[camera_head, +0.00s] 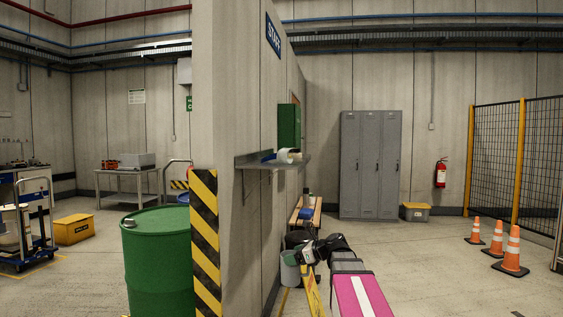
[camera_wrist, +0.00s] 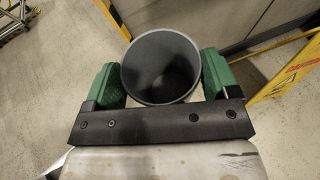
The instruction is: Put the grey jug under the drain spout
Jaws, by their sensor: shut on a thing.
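The grey jug (camera_wrist: 160,66) is round and open at the top, and its inside looks dark and empty. My gripper (camera_wrist: 162,84) is shut on it, with a green finger pad against each side. In the head view the grey jug (camera_head: 289,270) shows low beside the partition wall, partly hidden by my gripper (camera_head: 301,256). I cannot tell its clearance from the floor. I do not make out a drain spout in either view. A green drum (camera_head: 158,262) stands left of the partition wall.
A yellow folding sign (camera_head: 312,290) stands close to the jug and beside my arm; it also shows in the wrist view (camera_wrist: 287,72). A striped post (camera_head: 204,230) ends the partition wall. A wooden bench (camera_head: 306,213) is behind. Cones (camera_head: 511,252) stand right, with open floor between.

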